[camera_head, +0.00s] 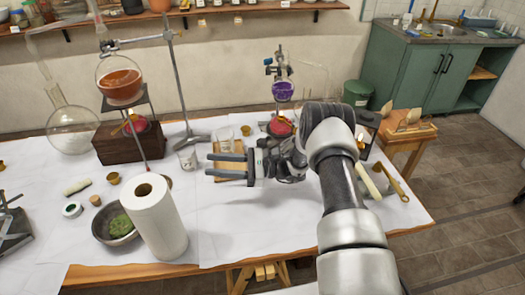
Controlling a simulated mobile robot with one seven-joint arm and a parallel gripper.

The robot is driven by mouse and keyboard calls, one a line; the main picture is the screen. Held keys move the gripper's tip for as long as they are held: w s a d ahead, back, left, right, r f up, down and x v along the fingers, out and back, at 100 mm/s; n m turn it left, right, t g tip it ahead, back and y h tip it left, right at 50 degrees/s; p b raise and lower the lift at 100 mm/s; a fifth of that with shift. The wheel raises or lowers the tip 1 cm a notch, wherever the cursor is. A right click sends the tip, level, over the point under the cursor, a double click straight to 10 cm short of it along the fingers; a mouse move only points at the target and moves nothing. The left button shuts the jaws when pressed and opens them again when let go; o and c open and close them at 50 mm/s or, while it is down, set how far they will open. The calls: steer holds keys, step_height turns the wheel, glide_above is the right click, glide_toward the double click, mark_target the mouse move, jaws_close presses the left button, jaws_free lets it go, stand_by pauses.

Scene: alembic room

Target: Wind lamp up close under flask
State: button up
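A round flask of orange liquid (120,82) is held above a wooden block on the left, with a red lamp (135,124) below it. A smaller flask of purple liquid (283,91) is clamped on a stand at the back centre. A second red lamp (281,126) sits below that flask with a visible gap. My gripper (210,166) is in front of and left of this second lamp, fingers pointing left. Its fingers look apart, with nothing seen between them. My arm hides the table right of the lamp.
A white paper roll (158,218) and a bowl of green matter (118,229) stand at front left. Glass beakers (225,137) and a shallow wooden tray (228,149) lie behind my gripper. A small flame (360,138) shows right of my arm. The white-covered table's front centre is clear.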

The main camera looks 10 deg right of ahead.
mark_target(263, 145)
steer(key=w+d+f+m+t+h+b, duration=0.2)
steer(key=d+m+t+h, duration=1)
steer(key=t, duration=0.5)
steer(key=s+d+f+m+h, duration=0.1)
steer(key=h, duration=0.1)
steer(key=s+d+f+m+h, duration=0.2)
steer(key=h, duration=0.1)
steer(key=s+d+f+m+h+b, duration=0.1)
steer(key=s+d+m+h, duration=0.1)
steer(key=shift+f+g+h, duration=0.3)
steer(key=shift+f+g, duration=0.05)
steer(key=shift+g, duration=0.05)
steer(key=shift+f, duration=0.1)
steer(key=w+b, duration=0.1)
steer(key=w, duration=1.6)
steer(key=shift+b, duration=0.4)
steer(key=c, duration=0.8)
